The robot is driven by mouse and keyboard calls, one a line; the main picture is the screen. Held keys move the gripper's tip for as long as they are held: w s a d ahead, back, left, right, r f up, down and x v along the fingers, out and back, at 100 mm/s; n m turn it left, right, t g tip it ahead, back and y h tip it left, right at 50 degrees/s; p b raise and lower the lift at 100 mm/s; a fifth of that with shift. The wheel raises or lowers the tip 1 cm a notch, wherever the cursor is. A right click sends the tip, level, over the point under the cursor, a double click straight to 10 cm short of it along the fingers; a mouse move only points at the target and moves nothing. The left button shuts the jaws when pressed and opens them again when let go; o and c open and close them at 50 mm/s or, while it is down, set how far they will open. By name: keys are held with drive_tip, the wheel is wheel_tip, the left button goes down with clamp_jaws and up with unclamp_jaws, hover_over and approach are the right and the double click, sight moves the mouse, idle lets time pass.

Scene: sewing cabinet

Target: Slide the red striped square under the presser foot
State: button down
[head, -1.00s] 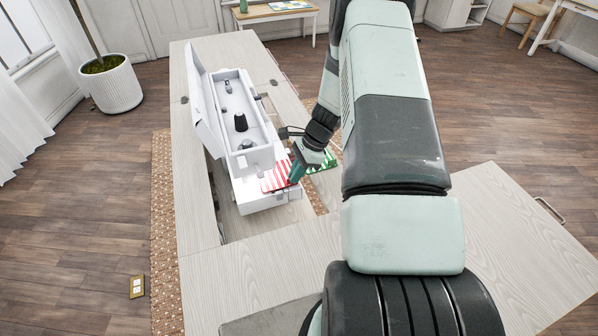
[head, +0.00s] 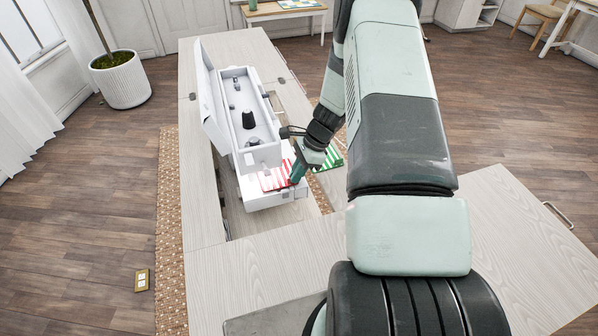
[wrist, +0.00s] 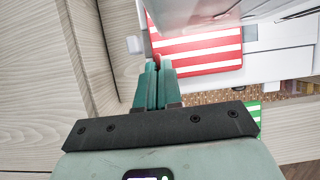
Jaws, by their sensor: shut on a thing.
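The red striped square (head: 275,177) lies flat on the white bed of the sewing machine (head: 262,150), towards its front end. It also shows in the wrist view (wrist: 200,52), with red and white stripes. My gripper (head: 298,178) is at the square's right side in the head view. In the wrist view my gripper (wrist: 157,66) has its green fingers close together at the square's near edge, with a bit of red at the tips. The presser foot cannot be made out; the machine's head hides that area.
A green striped square (head: 328,158) lies right of the machine, partly behind my gripper. The pale wooden cabinet top (head: 205,215) surrounds the machine, with an opening beside it. The machine's white lid (head: 213,110) stands open on the left.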

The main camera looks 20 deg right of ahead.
idle(0.3)
drive_tip(key=c, duration=1.2)
unclamp_jaws()
drive_tip(key=v, duration=1)
drive_tip(key=shift+d+r, duration=0.15)
drive_tip(key=shift+r, duration=0.2)
drive_tip(key=s+a+r+n+t+h, duration=0.1)
drive_tip(key=s+a+r+n, duration=0.2)
drive_tip(key=r, duration=0.5)
drive_tip(key=s+a+r+n+h, duration=0.1)
drive_tip(key=s+a+r+n, duration=0.2)
drive_tip(key=r, duration=0.6)
drive_tip(key=s+a+r+n+t+h, duration=0.1)
drive_tip(key=s+a+r+n, duration=0.2)
drive_tip(key=r, duration=0.5)
drive_tip(key=s+a+r+n+t, duration=0.1)
drive_tip(key=s+r+n, duration=0.1)
drive_tip(key=s, duration=0.4)
drive_tip(key=s+r+n+t+h, duration=0.1)
drive_tip(key=s+r+n, duration=0.2)
drive_tip(key=s, duration=0.3)
drive_tip(key=s+a+r+n+t+h, duration=0.1)
drive_tip(key=s+r+n, duration=0.1)
drive_tip(key=s+n, duration=0.2)
drive_tip(key=shift+s+a+r+n+t, duration=0.15)
drive_tip(key=shift+s+r, duration=0.05)
drive_tip(key=shift+s, duration=0.5)
drive_tip(key=shift+s+a+r+n+t, duration=0.15)
drive_tip(key=shift+s+a+r, duration=0.05)
drive_tip(key=shift+s, duration=0.45)
